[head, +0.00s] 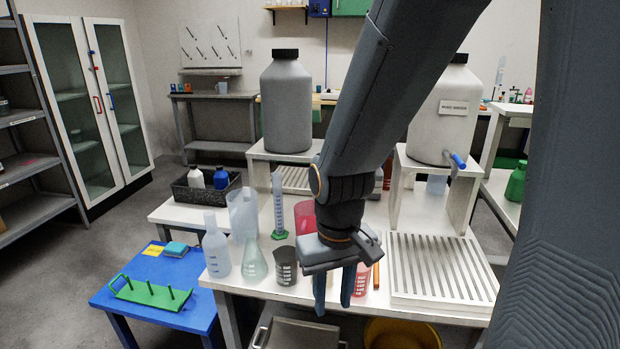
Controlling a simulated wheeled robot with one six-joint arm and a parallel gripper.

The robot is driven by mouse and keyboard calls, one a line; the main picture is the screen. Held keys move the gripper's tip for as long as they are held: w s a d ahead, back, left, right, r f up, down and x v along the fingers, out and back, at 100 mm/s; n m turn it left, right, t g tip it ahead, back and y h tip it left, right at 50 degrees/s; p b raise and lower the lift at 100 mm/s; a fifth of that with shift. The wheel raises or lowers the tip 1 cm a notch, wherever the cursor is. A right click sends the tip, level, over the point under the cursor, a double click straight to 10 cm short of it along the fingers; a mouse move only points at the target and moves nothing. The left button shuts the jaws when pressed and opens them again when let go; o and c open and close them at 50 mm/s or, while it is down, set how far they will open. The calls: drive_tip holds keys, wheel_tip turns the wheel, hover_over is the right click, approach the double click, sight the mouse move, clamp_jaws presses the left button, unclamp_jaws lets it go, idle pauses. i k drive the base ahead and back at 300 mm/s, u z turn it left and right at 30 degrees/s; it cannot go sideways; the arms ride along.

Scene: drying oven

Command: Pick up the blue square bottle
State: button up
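A small blue bottle (220,178) with a dark cap stands in a black crate (191,198) at the left, beside a white bottle (196,178). Its lower part is hidden by the crate wall, so I cannot tell whether its body is square. My gripper (334,290) points down over the front of the white table, well to the right of the crate. Its two blue-grey fingers are apart with nothing seen between them. It is open and empty.
Near my gripper on the white table (216,283) stand a dark beaker (286,267), a green-tinted flask (253,262), a pale wash bottle (215,248) and a red beaker (361,281). A grey drum (286,105) rises behind. A blue table (120,303) holds a green rack (151,292).

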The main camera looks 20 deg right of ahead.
sight(221, 177)
drive_tip(key=k, duration=0.5)
drive_tip(key=u, duration=1.6)
drive_tip(key=i, duration=5.85)
drive_tip(key=z, duration=0.6)
